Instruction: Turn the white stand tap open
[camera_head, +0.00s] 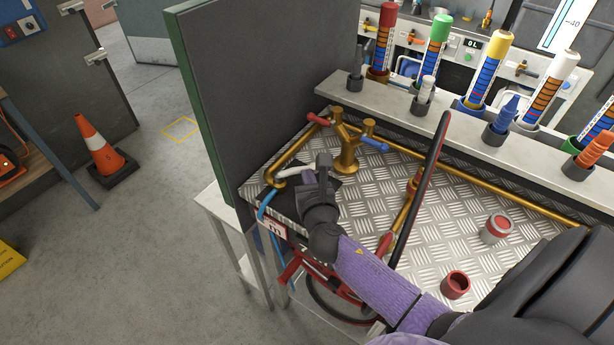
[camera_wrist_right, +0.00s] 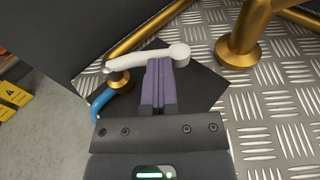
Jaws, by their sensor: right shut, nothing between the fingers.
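The white stand tap shows as a white lever (camera_head: 293,174) on a brass outlet (camera_head: 272,178) at the left end of the metal-plated bench. In the right wrist view the white lever (camera_wrist_right: 150,57) lies across the picture, with a round knob at its right end. My right gripper (camera_head: 311,179) is beside the lever. Its purple fingers (camera_wrist_right: 158,83) are shut, with nothing between them, and their tips are against or very close to the lever's near side, near the knob. I cannot tell whether they touch. My left gripper is not in view.
A brass standpipe (camera_head: 346,152) with red (camera_head: 318,120) and blue (camera_head: 375,144) levers stands just behind. A blue hose (camera_head: 265,203) hangs from the outlet. A dark panel (camera_head: 270,90) borders the bench's left. Red fittings (camera_head: 455,285) stand at the front right.

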